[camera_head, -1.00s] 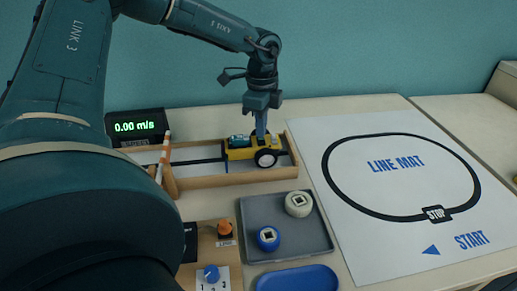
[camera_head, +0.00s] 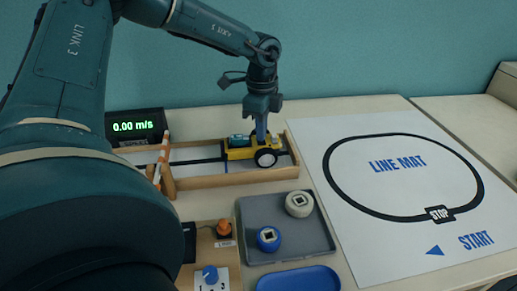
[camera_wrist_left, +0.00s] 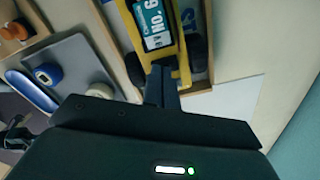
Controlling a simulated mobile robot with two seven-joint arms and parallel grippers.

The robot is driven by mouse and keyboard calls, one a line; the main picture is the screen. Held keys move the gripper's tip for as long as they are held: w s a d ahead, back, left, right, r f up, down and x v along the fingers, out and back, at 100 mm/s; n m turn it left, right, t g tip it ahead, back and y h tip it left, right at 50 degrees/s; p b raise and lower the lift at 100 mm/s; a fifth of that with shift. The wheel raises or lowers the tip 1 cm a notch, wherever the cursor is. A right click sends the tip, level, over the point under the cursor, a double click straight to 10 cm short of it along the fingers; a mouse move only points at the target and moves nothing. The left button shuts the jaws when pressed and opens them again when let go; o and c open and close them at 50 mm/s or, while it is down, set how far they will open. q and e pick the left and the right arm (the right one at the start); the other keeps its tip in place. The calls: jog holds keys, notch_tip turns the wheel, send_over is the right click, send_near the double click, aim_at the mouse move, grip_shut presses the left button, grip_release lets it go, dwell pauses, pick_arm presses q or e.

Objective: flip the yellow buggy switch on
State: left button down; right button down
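The yellow buggy (camera_head: 240,153) with a dark wheel stands in the wooden-walled track at the back of the table. Its blue number plate (camera_wrist_left: 154,24) shows in the left wrist view. My left gripper (camera_head: 261,136) points down with its fingertips at the right end of the buggy, touching it or just above it. In the left wrist view the fingers (camera_wrist_left: 161,82) are together, with nothing seen between them. The buggy's switch cannot be made out; the fingers may hide it. My right gripper is not in view.
A speed display (camera_head: 136,127) reads 0.00 m/s behind an orange-striped post (camera_head: 164,152). In front are a grey tray (camera_head: 290,247) with blue and white round parts, a blue dish (camera_head: 298,280) and a knob panel (camera_head: 209,278). The line mat (camera_head: 390,205) lies flat at right.

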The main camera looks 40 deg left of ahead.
pick_arm(q)
jog(key=shift+f, duration=0.2)
jog(key=shift+r, duration=0.15)
jog(key=shift+r+p, duration=1.25)
jog(key=shift+r, duration=2.15)
